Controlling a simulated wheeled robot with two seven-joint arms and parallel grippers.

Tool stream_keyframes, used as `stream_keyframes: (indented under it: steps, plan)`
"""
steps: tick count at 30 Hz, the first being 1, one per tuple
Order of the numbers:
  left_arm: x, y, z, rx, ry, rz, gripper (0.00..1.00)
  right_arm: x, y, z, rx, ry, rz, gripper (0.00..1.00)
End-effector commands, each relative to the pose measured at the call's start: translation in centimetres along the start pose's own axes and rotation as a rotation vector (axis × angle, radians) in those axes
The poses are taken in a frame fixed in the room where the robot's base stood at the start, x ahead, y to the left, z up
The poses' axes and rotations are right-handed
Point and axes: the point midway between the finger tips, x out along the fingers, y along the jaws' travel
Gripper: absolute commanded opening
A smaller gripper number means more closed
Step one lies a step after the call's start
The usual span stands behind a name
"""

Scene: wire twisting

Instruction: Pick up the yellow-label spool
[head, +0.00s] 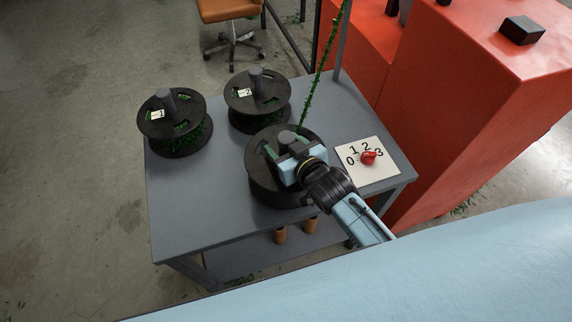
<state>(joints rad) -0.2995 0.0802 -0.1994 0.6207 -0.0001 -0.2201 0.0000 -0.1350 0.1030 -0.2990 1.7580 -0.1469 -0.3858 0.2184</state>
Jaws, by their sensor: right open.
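Three black spools wound with green wire stand on the grey table (215,215). The left spool (172,123) has a pale label reading 1. The back spool (258,100) has a pale label reading 2. The front spool (263,178) stands nearest me; my right gripper covers part of its top, and I see no label on it. I cannot pick out a clearly yellow label. My right gripper (287,143) is open at the front spool's central post; whether it touches is unclear. My left gripper is not in view.
A white dial plate (352,174) with a red knob (368,158) and numbers 0 to 3 lies right of the front spool. Green barbed wire (314,85) rises behind the front spool near a grey post. A red machine (470,110) stands at the right.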

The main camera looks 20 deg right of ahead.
Motion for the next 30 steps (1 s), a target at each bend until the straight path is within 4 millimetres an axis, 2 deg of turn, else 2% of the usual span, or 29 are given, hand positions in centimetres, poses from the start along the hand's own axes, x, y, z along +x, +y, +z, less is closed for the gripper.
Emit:
stream_keyframes:
  steps: [3, 11, 24, 30]
  plan:
    - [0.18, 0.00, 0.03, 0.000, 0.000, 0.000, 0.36, 1.03, -0.02, 0.07, 0.000, -0.001, 0.000, 0.59]
    - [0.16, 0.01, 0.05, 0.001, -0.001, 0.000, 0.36, 1.14, -0.02, 0.02, 0.000, 0.000, 0.000, 0.58]
    - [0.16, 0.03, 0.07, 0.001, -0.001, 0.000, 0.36, 1.12, -0.01, 0.04, 0.000, 0.000, 0.000, 0.00]
    - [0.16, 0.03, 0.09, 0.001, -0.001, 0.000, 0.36, 1.13, -0.01, -0.14, 0.000, 0.004, 0.000, 0.00]
